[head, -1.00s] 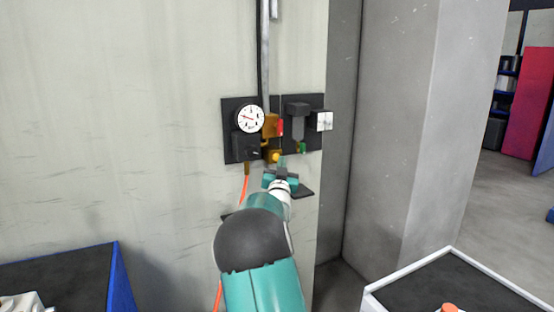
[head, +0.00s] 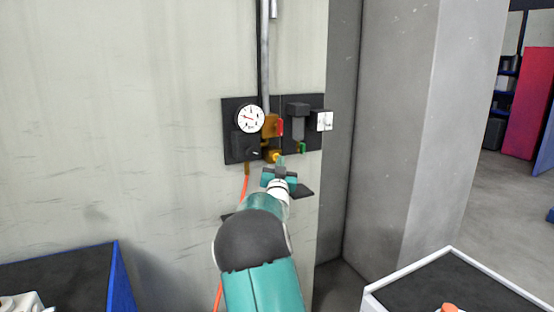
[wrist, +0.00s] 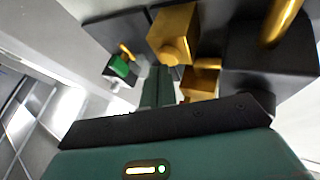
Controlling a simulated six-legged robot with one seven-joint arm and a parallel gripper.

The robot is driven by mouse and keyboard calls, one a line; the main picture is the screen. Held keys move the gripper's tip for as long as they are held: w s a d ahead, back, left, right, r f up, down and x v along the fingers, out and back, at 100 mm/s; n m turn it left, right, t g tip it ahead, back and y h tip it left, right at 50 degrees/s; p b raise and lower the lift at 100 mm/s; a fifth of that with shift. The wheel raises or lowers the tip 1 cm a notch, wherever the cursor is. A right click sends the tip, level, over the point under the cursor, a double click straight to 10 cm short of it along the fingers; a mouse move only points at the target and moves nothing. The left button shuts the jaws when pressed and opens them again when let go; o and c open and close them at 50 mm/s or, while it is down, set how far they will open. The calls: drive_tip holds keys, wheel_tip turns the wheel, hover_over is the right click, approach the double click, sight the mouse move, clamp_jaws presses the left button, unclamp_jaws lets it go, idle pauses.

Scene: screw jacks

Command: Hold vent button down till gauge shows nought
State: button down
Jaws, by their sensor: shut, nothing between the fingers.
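The round white gauge (head: 249,118) is on a dark wall panel. Its red needle points left, but the scale is too small to read. A small yellow knob (head: 276,157), which looks like the vent button, sits low on the brass fitting (head: 270,127). My gripper (head: 281,162) is shut and empty, its fingertips just right of the knob. In the wrist view the shut fingers (wrist: 157,88) point at the panel, left of a brass block (wrist: 199,82). I cannot tell whether they touch the knob.
A red handle (head: 281,127) and green valve handle (head: 302,148) are close to my gripper. The green handle also shows in the wrist view (wrist: 120,67). A white box (head: 324,121) is at the panel's right. An orange hose (head: 244,187) hangs below the panel.

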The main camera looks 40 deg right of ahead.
drive_tip(key=shift+w+d, duration=0.15)
drive_tip(key=shift+w, duration=0.35)
idle(2.1)
drive_tip(key=shift+s, duration=0.15)
drive_tip(key=shift+s+a, duration=0.3)
drive_tip(key=shift+s, duration=0.45)
drive_tip(key=shift+s, duration=0.1)
drive_tip(key=s, duration=0.1)
drive_tip(key=s+a, duration=0.1)
drive_tip(key=s, duration=0.2)
drive_tip(key=shift+s+a, duration=0.25)
drive_tip(key=shift+s, duration=0.05)
